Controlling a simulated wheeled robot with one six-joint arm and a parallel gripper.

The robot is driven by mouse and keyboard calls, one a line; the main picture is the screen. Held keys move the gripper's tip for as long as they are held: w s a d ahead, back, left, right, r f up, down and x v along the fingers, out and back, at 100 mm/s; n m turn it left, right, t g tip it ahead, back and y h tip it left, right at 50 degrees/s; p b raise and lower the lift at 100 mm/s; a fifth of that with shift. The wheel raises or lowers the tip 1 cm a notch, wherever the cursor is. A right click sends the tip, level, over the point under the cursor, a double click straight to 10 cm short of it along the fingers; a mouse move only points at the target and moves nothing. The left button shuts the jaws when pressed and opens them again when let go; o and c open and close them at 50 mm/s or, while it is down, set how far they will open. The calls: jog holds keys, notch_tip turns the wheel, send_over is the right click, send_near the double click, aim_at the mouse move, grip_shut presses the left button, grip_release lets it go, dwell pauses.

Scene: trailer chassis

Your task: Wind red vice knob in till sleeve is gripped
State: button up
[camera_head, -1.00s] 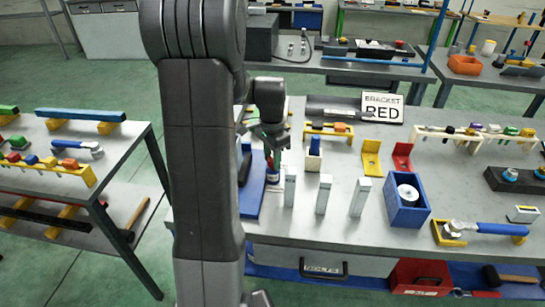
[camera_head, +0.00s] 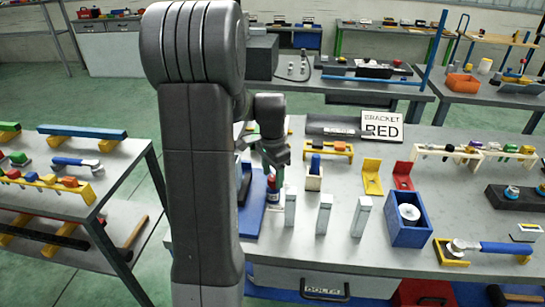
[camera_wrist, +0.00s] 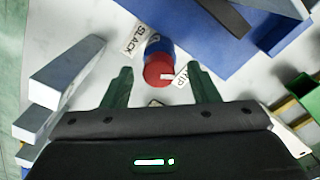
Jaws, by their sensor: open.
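The red vice knob (camera_wrist: 158,72) sits on a blue body (camera_wrist: 160,45) on the bench top, between labels reading SLACK (camera_wrist: 138,38) and, partly, GRIP (camera_wrist: 183,78). My gripper (camera_wrist: 160,82) is open, with its two dark green fingers spread to either side of the knob, a little short of it in the wrist view. I cannot tell whether a finger touches it. In the head view my gripper (camera_head: 273,172) points down over the red knob (camera_head: 272,196), beside the blue plate (camera_head: 250,212). The sleeve cannot be made out.
Several grey posts (camera_head: 290,208) stand just right of the knob. Further right are a blue box (camera_head: 390,230), a yellow bracket (camera_head: 372,180) and a red bracket (camera_head: 402,178). A sign (camera_head: 382,126) reads BRACKET RED. A small holder with a blue piece (camera_head: 315,165) stands behind the posts.

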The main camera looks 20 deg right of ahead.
aim_at(272, 177)
notch_tip(272, 177, up, 13)
dwell(0.3)
jog(key=shift+w+f, duration=0.1)
jog(key=shift+f, duration=0.05)
jog(key=f, duration=1.4)
jog(key=shift+s, duration=0.2)
jog(key=shift+r, duration=0.15)
